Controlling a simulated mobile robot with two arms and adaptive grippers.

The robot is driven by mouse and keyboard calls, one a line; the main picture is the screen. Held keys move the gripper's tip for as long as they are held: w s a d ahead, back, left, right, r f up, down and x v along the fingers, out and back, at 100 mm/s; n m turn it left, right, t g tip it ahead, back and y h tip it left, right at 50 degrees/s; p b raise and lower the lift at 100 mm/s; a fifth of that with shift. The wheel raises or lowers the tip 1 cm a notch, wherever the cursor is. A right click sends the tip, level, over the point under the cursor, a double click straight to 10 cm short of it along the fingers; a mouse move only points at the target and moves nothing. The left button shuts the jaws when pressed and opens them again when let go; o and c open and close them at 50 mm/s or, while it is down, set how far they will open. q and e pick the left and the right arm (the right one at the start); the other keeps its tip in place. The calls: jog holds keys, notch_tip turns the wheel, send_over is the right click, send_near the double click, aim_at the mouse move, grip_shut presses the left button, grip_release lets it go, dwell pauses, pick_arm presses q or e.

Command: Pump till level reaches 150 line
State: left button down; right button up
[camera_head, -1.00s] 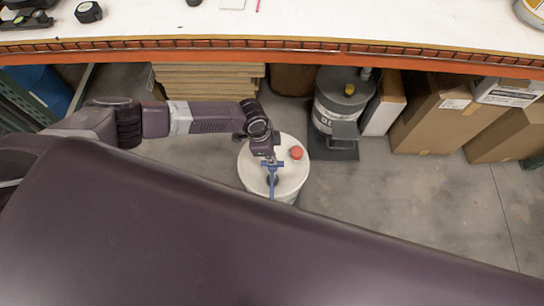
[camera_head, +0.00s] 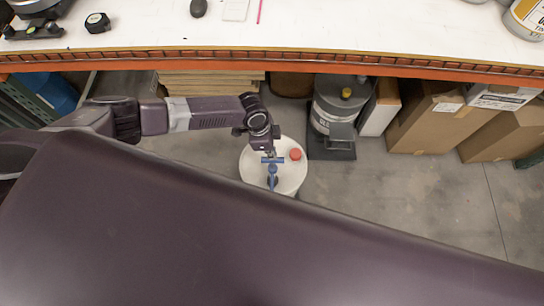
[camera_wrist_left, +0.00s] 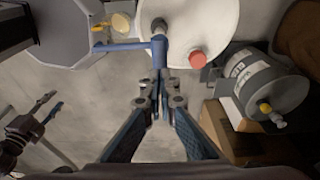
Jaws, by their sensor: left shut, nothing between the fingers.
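A white drum (camera_head: 292,179) with a red cap (camera_head: 295,154) stands on the floor below the bench. A blue pump (camera_head: 272,172) rises from its lid. My right gripper (camera_wrist_left: 48,108) shows at the left with fingers apart. No 150 line or liquid level is readable.
A yellowish round item (camera_wrist_left: 122,22) lies near the pump arm's left end, beside a grey platform (camera_wrist_left: 70,38). A grey canister (camera_head: 334,112) stands right of the drum, with cardboard boxes (camera_head: 425,120) beyond. The bench's orange edge (camera_head: 400,66) runs above. Floor at right is clear.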

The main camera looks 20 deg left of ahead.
aim_at(272, 161)
dwell(0.3)
pick_arm(q)
jog(key=shift+f+b, duration=3.1)
jog(key=shift+f, duration=0.65)
notch_tip(272, 161, up, 8)
jog(key=p, duration=0.7)
jog(key=shift+f, duration=0.2)
jog(key=shift+f, duration=0.1)
jog(key=shift+f+b, duration=2.65)
jog(key=shift+f, duration=0.4)
jog(key=shift+r+p, duration=0.35)
notch_tip(272, 161, up, 5)
jog(key=p, duration=0.5)
jog(key=shift+r, duration=0.2)
